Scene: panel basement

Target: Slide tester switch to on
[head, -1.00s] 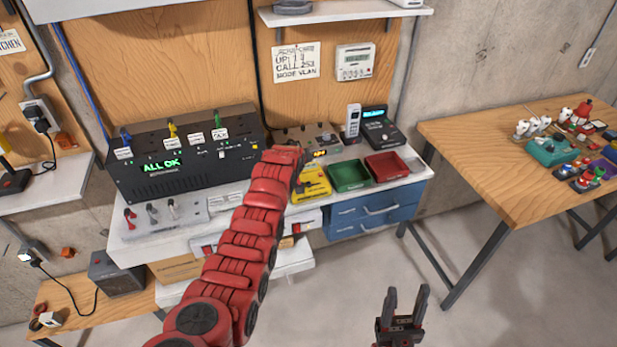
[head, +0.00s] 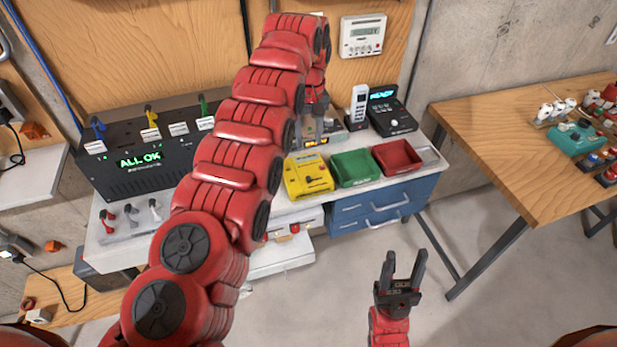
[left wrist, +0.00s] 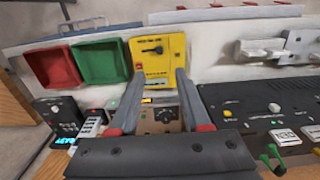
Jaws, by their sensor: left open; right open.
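The yellow box (head: 309,175) sits near the bench's front edge, left of the green tray. In the left wrist view this yellow box (left wrist: 158,58) shows a black knob or lever on its face. I cannot tell which box is the tester. My left gripper (head: 317,105) points down above the grey box, open and empty, partly hidden by its arm. In its wrist view the open fingers (left wrist: 158,79) frame the yellow box. My right gripper (head: 404,259) is open and empty, low before the bench.
A green tray (head: 354,168) and a red tray (head: 397,157) lie right of the yellow box. A handset (head: 357,106) and a black device (head: 391,112) stand behind them. A black panel (head: 130,170) fills the bench's left. A wooden table (head: 505,160) is at right.

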